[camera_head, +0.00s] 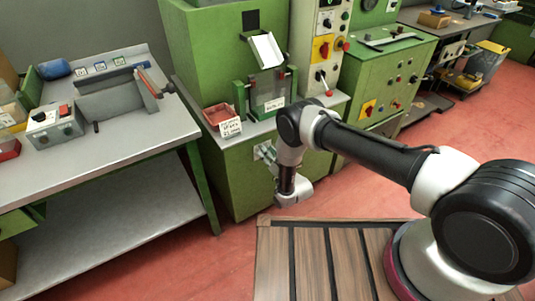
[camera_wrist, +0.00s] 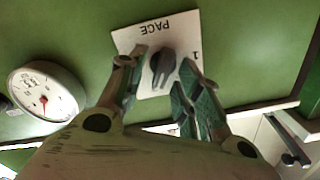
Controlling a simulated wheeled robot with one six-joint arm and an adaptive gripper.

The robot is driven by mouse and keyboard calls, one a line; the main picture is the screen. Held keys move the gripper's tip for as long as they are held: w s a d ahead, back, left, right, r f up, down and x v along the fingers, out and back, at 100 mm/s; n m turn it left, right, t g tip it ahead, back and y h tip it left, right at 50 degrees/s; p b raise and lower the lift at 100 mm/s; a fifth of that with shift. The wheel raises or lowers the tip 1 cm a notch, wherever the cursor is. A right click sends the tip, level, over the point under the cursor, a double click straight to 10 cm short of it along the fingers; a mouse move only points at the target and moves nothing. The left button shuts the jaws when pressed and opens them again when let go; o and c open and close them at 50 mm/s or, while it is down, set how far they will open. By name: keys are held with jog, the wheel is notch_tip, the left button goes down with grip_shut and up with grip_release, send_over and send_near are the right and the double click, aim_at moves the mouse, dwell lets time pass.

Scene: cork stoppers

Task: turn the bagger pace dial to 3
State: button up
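The bagger pace dial (camera_wrist: 163,66) is a dark knob on a white plate (camera_wrist: 183,27) fixed to a green panel. The plate reads PACE upside down in the wrist view, with a 1 at its right; other numbers are hidden or out of sight. My gripper (camera_wrist: 157,70) is open, with one green finger on each side of the knob and gaps between them. Whether the fingertips reach around the knob or stop short of it, I cannot tell. In the head view, my wrist hangs before the green machine (camera_head: 240,185), and the dial is too small to make out.
A round white gauge (camera_wrist: 46,94) with a red needle sits left of the dial. A metal bench (camera_head: 110,150) with a switch box (camera_head: 52,128) stands at the left. A red bin (camera_head: 218,114) rests on the machine's ledge, above my wrist. Red floor shows between bench and machine.

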jog(key=v, duration=1.2)
